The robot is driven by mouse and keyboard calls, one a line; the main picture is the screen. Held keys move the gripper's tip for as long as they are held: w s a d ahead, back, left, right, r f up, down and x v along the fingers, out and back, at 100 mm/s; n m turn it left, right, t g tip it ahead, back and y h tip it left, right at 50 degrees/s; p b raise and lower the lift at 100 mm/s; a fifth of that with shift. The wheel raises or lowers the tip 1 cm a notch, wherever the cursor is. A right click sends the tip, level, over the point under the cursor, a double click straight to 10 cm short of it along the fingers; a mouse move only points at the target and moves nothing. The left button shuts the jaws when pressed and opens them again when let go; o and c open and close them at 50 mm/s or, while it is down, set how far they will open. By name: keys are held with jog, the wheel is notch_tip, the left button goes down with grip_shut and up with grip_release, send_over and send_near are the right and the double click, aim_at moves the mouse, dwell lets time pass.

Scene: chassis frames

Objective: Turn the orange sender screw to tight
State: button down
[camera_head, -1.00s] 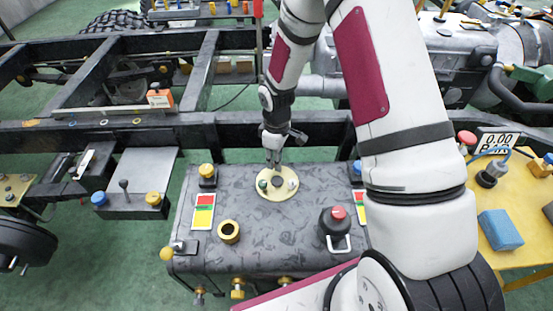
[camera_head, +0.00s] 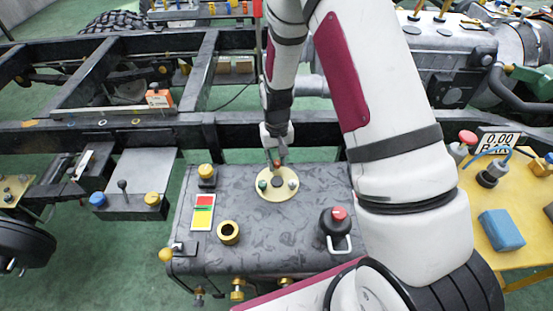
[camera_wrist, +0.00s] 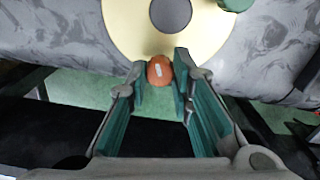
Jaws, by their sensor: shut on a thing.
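The orange sender screw (camera_wrist: 160,70) sits at the near rim of the pale yellow round plate (camera_wrist: 118,30) in the wrist view, with a light mark on its head. My gripper (camera_wrist: 160,76) is shut on it, one green-lined finger on each side. In the head view my gripper (camera_head: 276,160) points down at the far edge of the yellow plate (camera_head: 268,196), on top of the grey tank. A small orange spot of the screw (camera_head: 277,163) shows there between the fingers.
The plate also carries a dark centre disc (camera_head: 278,182), a green screw (camera_head: 262,185) and a pale one (camera_head: 292,184). The mottled grey tank (camera_head: 290,225) bears a gold-ringed opening (camera_head: 228,232) and a red-topped black cap (camera_head: 338,220). A black frame rail (camera_head: 180,133) runs close behind.

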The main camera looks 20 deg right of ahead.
aim_at(276, 162)
jog(key=m, duration=0.4)
jog(key=shift+m, duration=0.3)
dwell(0.3)
jog(key=c, duration=1.4)
grip_release()
notch_tip(276, 162, up, 12)
